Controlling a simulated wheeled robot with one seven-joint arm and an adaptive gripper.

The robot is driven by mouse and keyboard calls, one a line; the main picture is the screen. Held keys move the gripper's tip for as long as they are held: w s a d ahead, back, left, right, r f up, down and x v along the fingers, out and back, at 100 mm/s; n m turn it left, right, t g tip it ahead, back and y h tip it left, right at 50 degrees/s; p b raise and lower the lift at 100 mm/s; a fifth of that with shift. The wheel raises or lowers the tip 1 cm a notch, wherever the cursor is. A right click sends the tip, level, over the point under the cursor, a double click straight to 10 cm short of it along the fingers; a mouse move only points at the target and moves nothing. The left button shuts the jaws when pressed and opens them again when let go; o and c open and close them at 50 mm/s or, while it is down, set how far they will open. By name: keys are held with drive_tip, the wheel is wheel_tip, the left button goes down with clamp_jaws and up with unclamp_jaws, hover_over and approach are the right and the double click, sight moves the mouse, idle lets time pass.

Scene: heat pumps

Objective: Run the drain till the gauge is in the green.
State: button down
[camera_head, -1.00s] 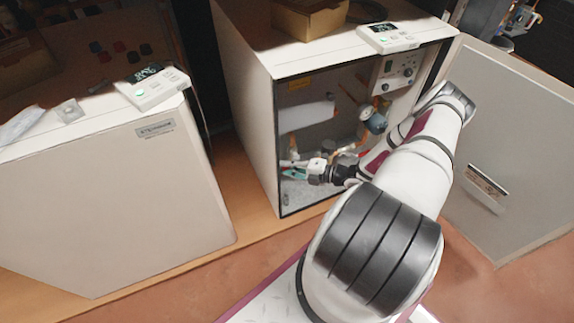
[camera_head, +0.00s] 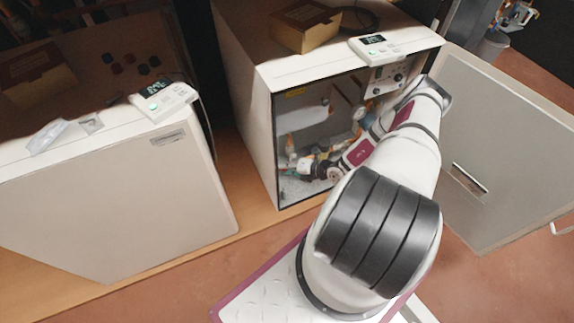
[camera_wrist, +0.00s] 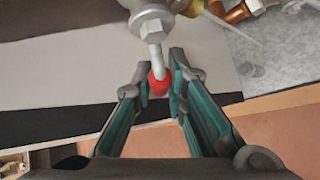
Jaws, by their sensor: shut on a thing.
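The drain valve (camera_wrist: 152,18) is a grey metal fitting at the top of the wrist view, with a short metal lever ending in a red tip (camera_wrist: 159,86). My gripper (camera_wrist: 160,76) has its teal-lined fingers shut on the red tip, one on each side. In the head view my gripper (camera_head: 290,173) is low inside the open cabinet (camera_head: 256,130), near its left side, and the valve is too small to make out. The gauge (camera_head: 361,113) is a small round dial deeper in the cabinet, partly behind my arm. Its needle and green band cannot be read.
The open cabinet door (camera_head: 500,150) stands to the right of my arm. A closed cabinet (camera_head: 110,210) stands at the left. A control panel (camera_head: 374,48) and a cardboard box (camera_head: 303,25) sit on top of the open cabinet.

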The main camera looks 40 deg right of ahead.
drive_tip(key=shift+d, duration=0.2)
drive_tip(key=c, duration=1.6)
unclamp_jaws()
drive_tip(key=shift+a, duration=0.1)
drive_tip(key=v, duration=1.2)
